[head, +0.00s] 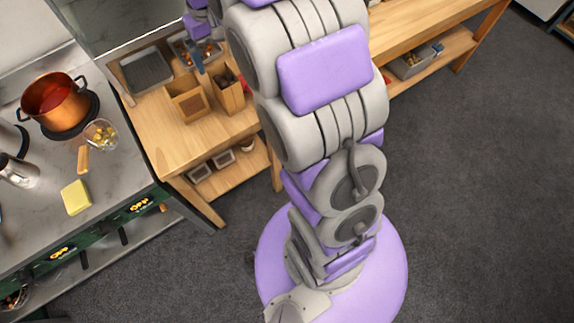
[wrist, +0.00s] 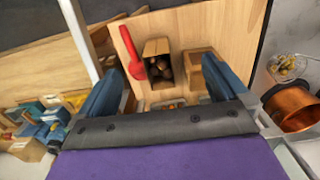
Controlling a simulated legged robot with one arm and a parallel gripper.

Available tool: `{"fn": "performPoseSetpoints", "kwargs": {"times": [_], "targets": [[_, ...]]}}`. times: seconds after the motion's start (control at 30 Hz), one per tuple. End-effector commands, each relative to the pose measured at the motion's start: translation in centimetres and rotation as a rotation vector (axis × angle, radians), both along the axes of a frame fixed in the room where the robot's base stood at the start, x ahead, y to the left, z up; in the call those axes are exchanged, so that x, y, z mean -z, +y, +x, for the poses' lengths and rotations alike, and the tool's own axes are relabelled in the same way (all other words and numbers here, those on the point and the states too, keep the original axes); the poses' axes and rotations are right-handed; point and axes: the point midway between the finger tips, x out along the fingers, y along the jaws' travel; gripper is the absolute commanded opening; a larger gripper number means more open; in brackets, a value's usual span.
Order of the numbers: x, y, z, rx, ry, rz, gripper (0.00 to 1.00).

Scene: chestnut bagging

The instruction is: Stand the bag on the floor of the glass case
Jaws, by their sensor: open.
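A brown paper bag (wrist: 156,47) with dark chestnuts in it stands on the wooden counter in the wrist view. It also shows in the head view (head: 229,96), to the right of a second open brown container. My gripper (wrist: 162,67) is open, with its blue fingers apart and the bag appearing between and beyond them. I see no contact with the bag. In the head view part of a blue finger (head: 196,60) shows by the trays at the back of the counter. A glass panel (head: 120,15) stands at the back left; the case's floor is not clearly visible.
The second brown container (head: 186,103) stands beside the bag. A red scoop (wrist: 131,50) lies on the bag's other side. A copper pot (head: 57,105) sits on the stove at left. A grey tray (head: 147,70) is set in the counter.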

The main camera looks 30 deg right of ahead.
Motion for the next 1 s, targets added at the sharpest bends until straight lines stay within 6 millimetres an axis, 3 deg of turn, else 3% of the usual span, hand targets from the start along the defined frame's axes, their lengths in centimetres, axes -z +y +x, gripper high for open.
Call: {"fn": "performPoseSetpoints", "kwargs": {"times": [0.03,0.3,0.7,0.8,1.0], "targets": [[-0.7,0.4,-2.0,-0.001,0.005,0.0,1.0],[-2.0,1.9,-12.2,0.003,0.046,0.002,1.0],[-0.5,3.4,-27.5,-0.005,0.1,0.002,1.0],[0.3,3.5,-30.3,-0.007,0.112,0.001,1.0],[1.2,3.7,-33.2,-0.009,0.126,0.0,1.0]]}}
